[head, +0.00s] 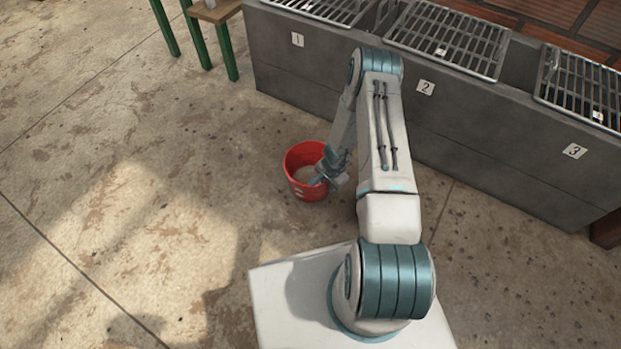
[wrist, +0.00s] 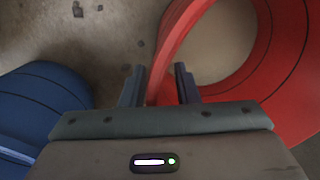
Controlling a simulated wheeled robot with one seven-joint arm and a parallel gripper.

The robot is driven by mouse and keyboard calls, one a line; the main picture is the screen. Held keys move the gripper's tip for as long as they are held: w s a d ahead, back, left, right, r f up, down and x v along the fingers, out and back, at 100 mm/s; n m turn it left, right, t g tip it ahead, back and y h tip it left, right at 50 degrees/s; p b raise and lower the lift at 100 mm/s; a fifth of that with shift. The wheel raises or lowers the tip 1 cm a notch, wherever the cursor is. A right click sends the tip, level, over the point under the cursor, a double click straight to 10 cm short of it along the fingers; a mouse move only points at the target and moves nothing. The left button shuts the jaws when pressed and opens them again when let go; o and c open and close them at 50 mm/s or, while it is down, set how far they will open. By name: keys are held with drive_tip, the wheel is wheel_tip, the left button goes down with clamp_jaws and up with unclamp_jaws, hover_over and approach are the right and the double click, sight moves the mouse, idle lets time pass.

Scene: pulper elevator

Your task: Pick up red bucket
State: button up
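The red bucket (head: 298,188) stands upright on the concrete floor, to the left of my arm in the head view. Its open top faces up and its inside looks pale. My gripper (head: 320,180) is at the bucket's right side, at the rim. In the wrist view the red bucket (wrist: 285,62) fills the upper right. There my gripper (wrist: 160,82) has its two fingers apart, with the near left part of the bucket's red wall between them. A gap shows between the fingers, and I see no clear grip on the wall.
A long grey concrete block (head: 480,125) with metal grates (head: 450,38) and number labels runs along the back and right. A wooden stand with green legs (head: 226,50) is at the top. The floor (head: 120,200) to the left is clear.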

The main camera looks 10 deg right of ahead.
clamp_jaws()
idle(1.3)
